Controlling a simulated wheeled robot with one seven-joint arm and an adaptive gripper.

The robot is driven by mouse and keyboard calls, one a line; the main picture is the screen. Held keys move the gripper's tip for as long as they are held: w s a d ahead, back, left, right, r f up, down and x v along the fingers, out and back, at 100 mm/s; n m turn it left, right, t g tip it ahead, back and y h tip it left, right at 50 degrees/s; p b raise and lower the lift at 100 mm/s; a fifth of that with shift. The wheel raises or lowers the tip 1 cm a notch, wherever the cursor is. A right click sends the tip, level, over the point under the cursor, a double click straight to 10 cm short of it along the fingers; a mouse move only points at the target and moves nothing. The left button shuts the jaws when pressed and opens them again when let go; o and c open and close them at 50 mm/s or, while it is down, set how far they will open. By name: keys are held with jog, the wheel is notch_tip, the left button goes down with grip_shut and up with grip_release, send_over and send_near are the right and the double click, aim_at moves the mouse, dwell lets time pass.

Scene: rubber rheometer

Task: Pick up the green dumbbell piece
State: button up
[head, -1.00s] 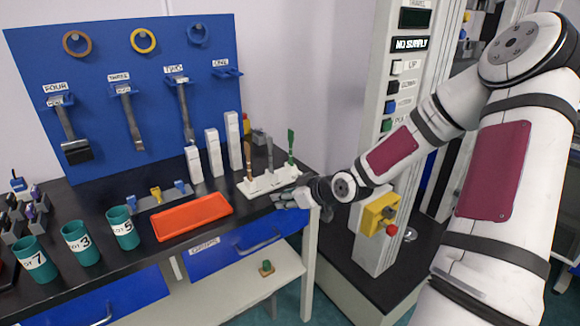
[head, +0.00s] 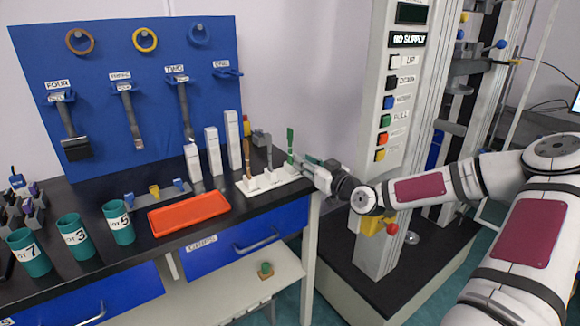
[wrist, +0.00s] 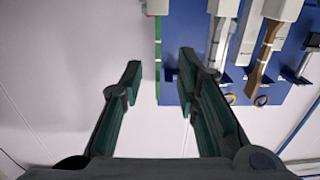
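The green dumbbell piece (head: 290,141) stands upright at the right end of a white rack (head: 262,183) on the black bench, beside a grey and a brown piece (head: 247,158). My gripper (head: 311,164) is just right of the green piece at about the height of its lower half, pointing left. In the wrist view my gripper (wrist: 158,75) is open, with nothing held between its dark green fingers. A thin strip at the blue board's edge there may be the green piece edge-on; I cannot tell. Whether a finger touches it is unclear.
White step blocks (head: 213,152) stand left of the rack. An orange tray (head: 188,214) and teal cups (head: 73,239) lie further left. The blue tool board (head: 105,120) is behind. The grey machine column (head: 385,130) stands close on the right.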

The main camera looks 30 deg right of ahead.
aim_at(290, 151)
jog(key=w+b, duration=0.1)
jog(key=w, duration=0.7)
jog(key=shift+w, duration=0.35)
grip_shut()
